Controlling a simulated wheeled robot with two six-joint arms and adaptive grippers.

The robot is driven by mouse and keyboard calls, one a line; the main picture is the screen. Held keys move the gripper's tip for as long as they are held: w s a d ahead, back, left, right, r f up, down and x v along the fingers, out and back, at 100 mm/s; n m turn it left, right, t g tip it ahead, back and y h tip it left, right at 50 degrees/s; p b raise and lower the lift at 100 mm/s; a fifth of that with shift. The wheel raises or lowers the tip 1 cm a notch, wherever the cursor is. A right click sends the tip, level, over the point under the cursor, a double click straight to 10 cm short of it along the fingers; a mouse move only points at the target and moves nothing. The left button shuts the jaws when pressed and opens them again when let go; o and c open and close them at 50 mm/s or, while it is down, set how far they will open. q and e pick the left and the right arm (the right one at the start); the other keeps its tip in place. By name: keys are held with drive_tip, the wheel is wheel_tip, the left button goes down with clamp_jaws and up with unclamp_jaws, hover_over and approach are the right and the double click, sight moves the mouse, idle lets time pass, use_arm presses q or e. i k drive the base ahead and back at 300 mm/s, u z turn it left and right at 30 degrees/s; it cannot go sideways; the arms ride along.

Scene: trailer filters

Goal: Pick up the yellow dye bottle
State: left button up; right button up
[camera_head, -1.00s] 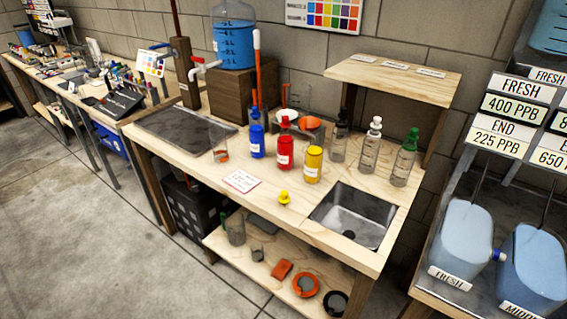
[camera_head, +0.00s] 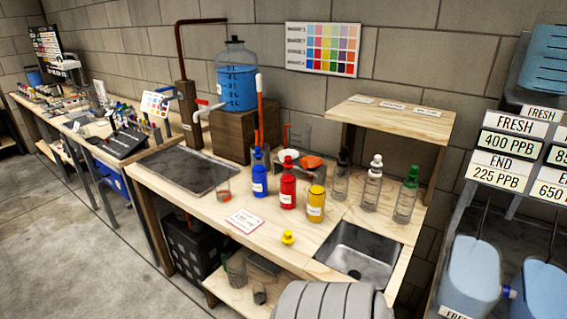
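The yellow dye bottle (camera_head: 316,203) stands upright on the wooden workbench (camera_head: 268,262), right of the red bottle (camera_head: 288,187) and the blue bottle (camera_head: 259,180). It has a white label and its top shows no cap. A small yellow cap (camera_head: 288,237) sits on the bench in front of it, apart from the bottle. Neither of my grippers shows. A grey rounded part, apparently mine, covers the bottom middle of the view and hides much of the lower shelf.
A metal sink (camera_head: 358,251) is set into the bench at right. Clear bottles (camera_head: 372,185), one green-topped (camera_head: 406,194), stand behind it. A white card (camera_head: 244,221) lies left of the cap. A raised wooden shelf (camera_head: 389,116) stands at the back right.

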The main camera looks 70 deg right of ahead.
sight(317, 193)
drive_tip(key=z, duration=0.05)
drive_tip(key=i, duration=1.1)
drive_tip(key=z, duration=2.25)
